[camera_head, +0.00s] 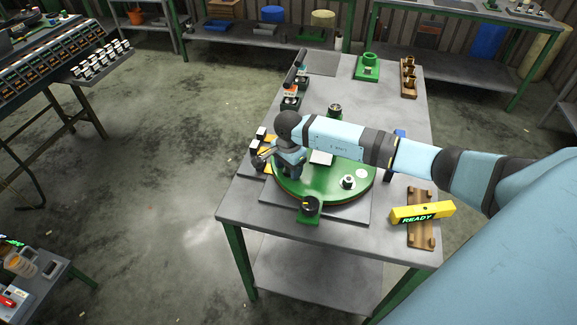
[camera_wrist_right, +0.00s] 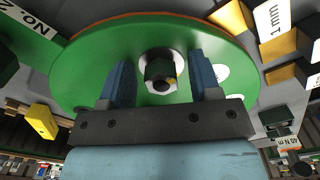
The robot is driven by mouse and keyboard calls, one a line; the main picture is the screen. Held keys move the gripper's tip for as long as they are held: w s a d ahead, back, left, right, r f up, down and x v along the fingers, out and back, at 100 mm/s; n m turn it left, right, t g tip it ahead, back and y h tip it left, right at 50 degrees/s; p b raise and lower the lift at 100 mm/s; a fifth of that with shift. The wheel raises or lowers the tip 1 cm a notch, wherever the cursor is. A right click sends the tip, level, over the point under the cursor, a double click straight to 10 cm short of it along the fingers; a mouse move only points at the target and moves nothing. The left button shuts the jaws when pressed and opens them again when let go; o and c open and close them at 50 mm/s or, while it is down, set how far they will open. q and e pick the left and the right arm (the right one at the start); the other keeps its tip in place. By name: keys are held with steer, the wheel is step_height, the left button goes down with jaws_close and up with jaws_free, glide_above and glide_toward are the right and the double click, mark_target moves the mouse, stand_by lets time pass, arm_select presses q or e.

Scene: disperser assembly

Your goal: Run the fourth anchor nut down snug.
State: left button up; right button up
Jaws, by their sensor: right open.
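The round green disc (camera_head: 325,188) lies on a grey plate on the table. One silver nut (camera_head: 348,182) shows on its front right part. My right arm reaches in from the right, and my right gripper (camera_head: 295,175) points down over the disc's left part. In the right wrist view the right gripper (camera_wrist_right: 162,80) is open, with its two blue fingers on either side of a dark hex nut (camera_wrist_right: 158,70) on a pale washer. Gaps show between nut and fingers. The head view hides this nut behind the gripper. My left gripper is not in view.
A yellow READY block (camera_head: 422,212) rests on a wooden rack (camera_head: 421,235) at right. The table's front left corner is clear.

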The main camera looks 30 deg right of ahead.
steer(key=c, duration=0.9)
steer(key=shift+m, duration=0.3)
steer(key=m+b, duration=0.2)
steer(key=m, duration=0.1)
steer(key=shift+w+f, duration=0.1)
steer(key=shift+w, duration=0.05)
steer(key=m+b, duration=0.1)
steer(key=m, duration=0.3)
steer(key=shift+w, duration=0.15)
steer(key=m+b, duration=0.1)
steer(key=m, duration=0.4)
steer(key=shift+w+d+m, duration=0.1)
steer(key=shift+d+m, duration=0.05)
steer(key=shift+m, duration=0.15)
steer(key=m, duration=0.6)
steer(key=shift+d+m, duration=0.25)
steer(key=shift+m, duration=0.15)
